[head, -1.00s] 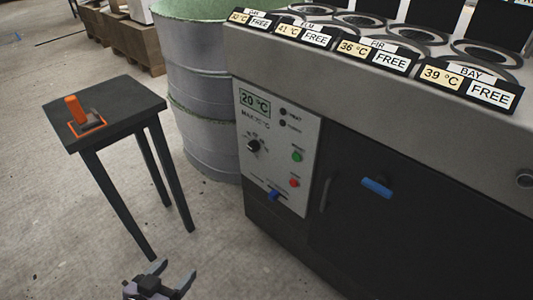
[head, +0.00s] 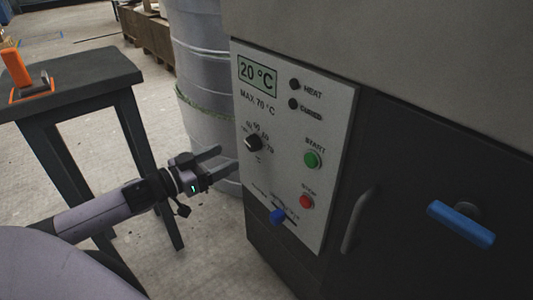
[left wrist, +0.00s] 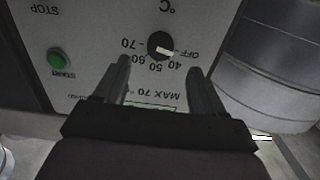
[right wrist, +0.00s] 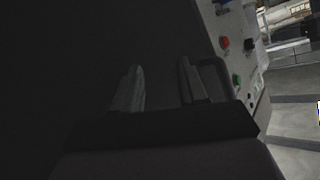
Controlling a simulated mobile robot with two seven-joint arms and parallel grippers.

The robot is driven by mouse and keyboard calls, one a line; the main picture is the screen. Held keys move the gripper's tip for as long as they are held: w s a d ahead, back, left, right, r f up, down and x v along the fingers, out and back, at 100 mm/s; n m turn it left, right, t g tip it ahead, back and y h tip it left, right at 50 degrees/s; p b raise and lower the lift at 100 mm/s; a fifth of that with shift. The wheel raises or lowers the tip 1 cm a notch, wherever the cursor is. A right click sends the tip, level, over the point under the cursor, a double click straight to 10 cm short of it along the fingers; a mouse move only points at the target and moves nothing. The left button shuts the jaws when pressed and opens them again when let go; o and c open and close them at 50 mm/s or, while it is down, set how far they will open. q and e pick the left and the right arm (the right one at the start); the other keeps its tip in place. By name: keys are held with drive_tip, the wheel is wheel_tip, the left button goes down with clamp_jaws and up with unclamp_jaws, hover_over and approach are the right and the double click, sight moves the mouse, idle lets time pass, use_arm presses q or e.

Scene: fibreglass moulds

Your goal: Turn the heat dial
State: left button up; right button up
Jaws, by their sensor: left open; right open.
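The heat dial (head: 254,142) is a black knob on the pale control panel (head: 322,130), with printed marks from OFF up to 70 around it. Its white pointer shows in the left wrist view, where the dial (left wrist: 160,46) is upside down, with the pointer toward OFF. The display (head: 257,73) reads 20 °C. My left gripper (head: 228,158) is open and empty, just left of the panel in the head view. In the left wrist view its fingers (left wrist: 160,82) straddle the line to the dial, apart from it. My right gripper (right wrist: 163,85) is open and empty, facing a dark surface.
A blue door handle (head: 461,223) is at right. A dark stand (head: 85,75) with an orange-handled device (head: 22,72) and a grey drum (head: 200,60) are at left.

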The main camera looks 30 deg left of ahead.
sight(249, 145)
use_arm(q)
drive_tip(key=shift+b+x, duration=1.1)
drive_tip(key=shift+x, duration=2.6)
drive_tip(key=shift+r, duration=0.1)
drive_tip(key=c, duration=1.1)
